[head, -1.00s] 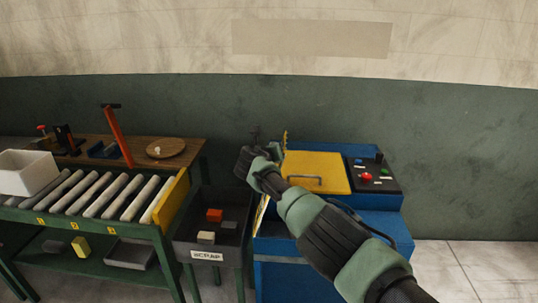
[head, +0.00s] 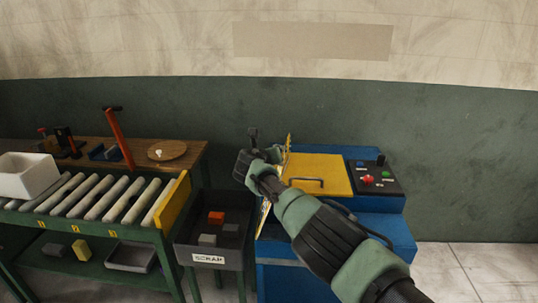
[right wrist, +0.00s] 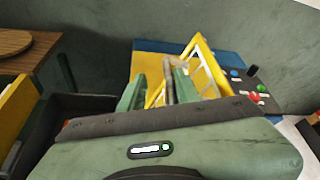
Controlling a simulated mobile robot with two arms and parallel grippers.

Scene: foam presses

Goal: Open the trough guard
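The trough guard is a yellow frame with a pale mesh or grid (right wrist: 207,70), standing tilted up in the right wrist view. In the head view it shows nearly edge-on as a thin yellow strip (head: 288,147) at the left side of the blue press, mostly hidden by my right arm. My right gripper (right wrist: 158,90) is at the guard, its two green fingers apart. A greyish bar, probably the guard's handle (right wrist: 169,76), stands between them, nearer the right finger, with a gap to the left one. In the head view the right gripper (head: 256,152) is partly hidden. My left gripper is not in view.
The blue press (head: 392,228) has a flat yellow lid with a handle (head: 325,171) and a black control panel (head: 374,178) with a red button. A dark scrap bin (head: 222,247) and a roller conveyor (head: 95,198) stand to the left. The floor at the right is clear.

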